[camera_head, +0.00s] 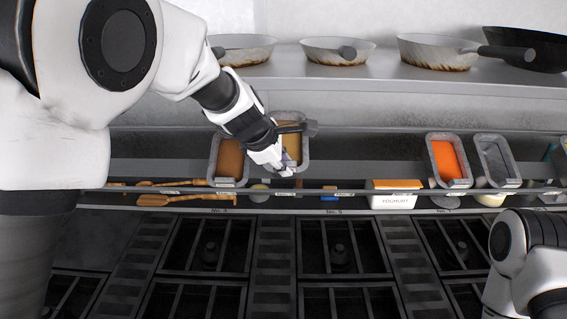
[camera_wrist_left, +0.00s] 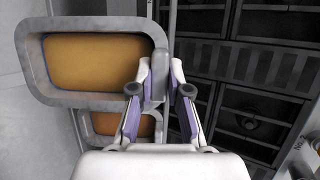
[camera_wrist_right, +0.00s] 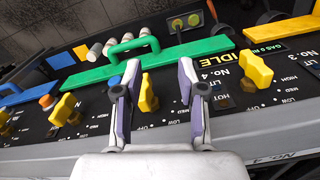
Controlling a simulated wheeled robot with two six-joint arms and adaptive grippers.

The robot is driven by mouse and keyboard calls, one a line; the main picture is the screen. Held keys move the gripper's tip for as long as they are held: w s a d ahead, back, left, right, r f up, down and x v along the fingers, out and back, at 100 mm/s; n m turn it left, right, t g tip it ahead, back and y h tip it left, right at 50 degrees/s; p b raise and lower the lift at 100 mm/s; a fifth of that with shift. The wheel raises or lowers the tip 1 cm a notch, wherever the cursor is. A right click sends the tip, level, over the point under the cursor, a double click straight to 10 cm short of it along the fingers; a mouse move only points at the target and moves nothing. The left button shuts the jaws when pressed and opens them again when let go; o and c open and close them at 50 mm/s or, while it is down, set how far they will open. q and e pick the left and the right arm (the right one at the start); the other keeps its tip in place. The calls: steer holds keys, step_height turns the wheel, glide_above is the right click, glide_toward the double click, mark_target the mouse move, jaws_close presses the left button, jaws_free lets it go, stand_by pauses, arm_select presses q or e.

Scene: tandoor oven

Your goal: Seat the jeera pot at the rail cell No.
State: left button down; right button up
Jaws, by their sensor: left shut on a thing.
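My left gripper (camera_head: 283,163) is shut on the rim of a grey rectangular pot (camera_head: 303,150) with yellow-brown contents, which I take to be the jeera pot. In the left wrist view this pot (camera_wrist_left: 148,28) shows at upper left, its rim wall between the fingertips (camera_wrist_left: 160,85). A similar pot with browner contents (camera_head: 229,160) stands just left of it in the head view. The rail (camera_head: 340,189) runs along the front of the pots; its small labels are unreadable. My right gripper (camera_wrist_right: 157,80) is open and empty over the control panel, outside the head view.
An orange-filled pot (camera_head: 449,160) and a grey-filled pot (camera_head: 495,160) sit at the right of the rail. Between them and the held pot is a free stretch. A yoghurt box (camera_head: 394,195), wooden spoons (camera_head: 165,200) and pans (camera_head: 337,50) are nearby.

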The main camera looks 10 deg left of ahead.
arm_select(q)
steer(key=shift+w+a+f+b, duration=0.15)
steer(key=shift+w+f+b, duration=0.35)
steer(key=shift+f, duration=0.65)
steer(key=shift+w+a+f+b, duration=0.1)
steer(key=shift+w+f+b, duration=0.05)
steer(key=shift+w+f, duration=0.8)
steer(key=shift+w+a+f+b, duration=0.15)
steer(key=shift+w+f+b, duration=0.25)
steer(key=shift+f, duration=0.9)
stand_by(0.4)
steer(key=c, duration=1.1)
jaws_free()
steer(key=shift+o, duration=0.2)
steer(key=p+v, duration=0.3)
steer(key=v, duration=0.5)
steer(key=shift+s, duration=0.1)
